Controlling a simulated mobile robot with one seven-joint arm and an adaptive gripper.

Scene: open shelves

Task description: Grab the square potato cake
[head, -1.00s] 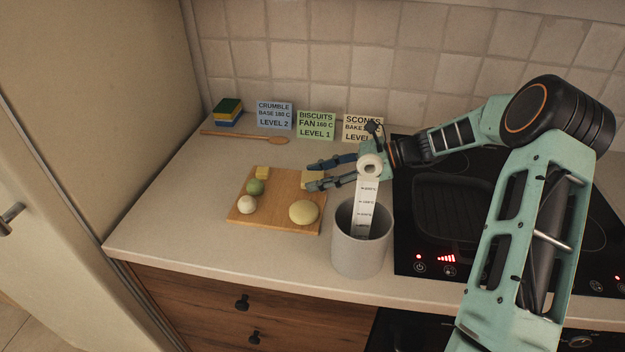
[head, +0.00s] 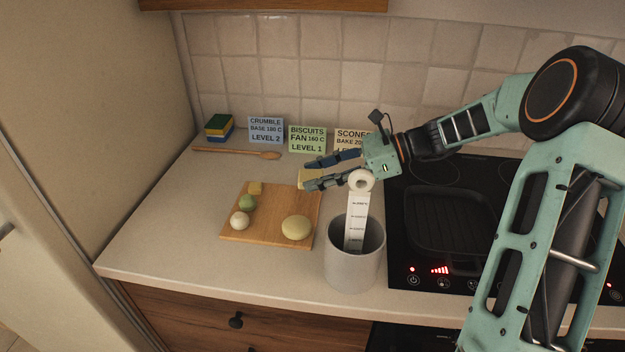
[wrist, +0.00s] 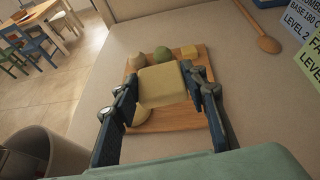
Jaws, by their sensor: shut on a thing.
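My gripper (head: 322,172) is shut on a square, pale yellow potato cake (head: 307,178). In the wrist view the cake (wrist: 162,83) sits between the two dark fingers, its broad face toward the camera. It is held above the far right part of the wooden board (head: 262,228). In the head view the fingers hide part of the cake.
On the board are a small yellow cube (head: 255,188), a green ball (head: 247,203), a pale ball (head: 240,220) and a round yellow cake (head: 296,228). A grey pot (head: 352,262) with a white strip (head: 356,222) stands close below my gripper. The hob (head: 440,265) lies right; cards stand behind.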

